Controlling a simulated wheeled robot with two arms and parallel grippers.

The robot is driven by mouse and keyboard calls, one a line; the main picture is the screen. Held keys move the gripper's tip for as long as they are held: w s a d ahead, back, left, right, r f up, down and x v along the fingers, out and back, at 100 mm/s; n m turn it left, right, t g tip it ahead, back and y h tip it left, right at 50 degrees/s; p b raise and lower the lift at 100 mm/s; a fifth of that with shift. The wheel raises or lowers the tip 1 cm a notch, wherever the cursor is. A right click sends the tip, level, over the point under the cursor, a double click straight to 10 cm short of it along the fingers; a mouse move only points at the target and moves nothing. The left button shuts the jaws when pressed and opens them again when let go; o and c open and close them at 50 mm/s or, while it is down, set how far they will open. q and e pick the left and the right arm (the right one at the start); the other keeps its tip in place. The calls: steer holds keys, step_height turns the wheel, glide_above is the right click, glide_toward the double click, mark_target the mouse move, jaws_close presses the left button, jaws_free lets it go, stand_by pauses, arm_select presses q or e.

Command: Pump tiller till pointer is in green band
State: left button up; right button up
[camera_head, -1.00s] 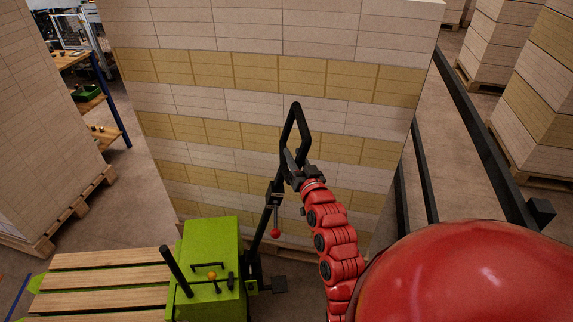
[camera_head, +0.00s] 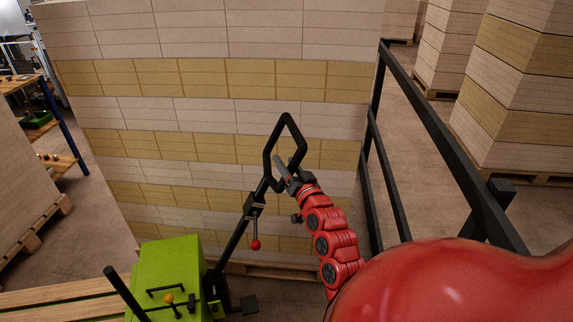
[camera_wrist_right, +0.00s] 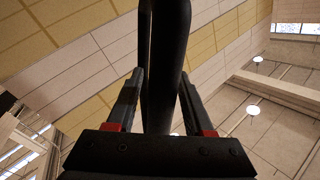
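The tiller is a black bar with a loop handle (camera_head: 286,128), leaning up and right from the lime-green pump truck body (camera_head: 165,262) in the head view. A lever with a red knob (camera_head: 255,245) hangs from its shaft. My right gripper (camera_head: 283,171) is at the lower part of the loop. I cannot make out a pointer or green band. My left gripper is out of view.
A tall stack of cream and yellow reams (camera_head: 215,80) stands close behind the tiller. A black railing (camera_head: 430,110) runs along the right, with more stacks beyond. A wooden-slatted pallet (camera_head: 60,298) lies at lower left. A workbench (camera_head: 50,110) stands at far left.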

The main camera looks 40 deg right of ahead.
steer(key=shift+o, duration=0.4)
steer(key=p+v, duration=0.2)
steer(key=v, duration=1.5)
steer(key=shift+s+a, duration=0.15)
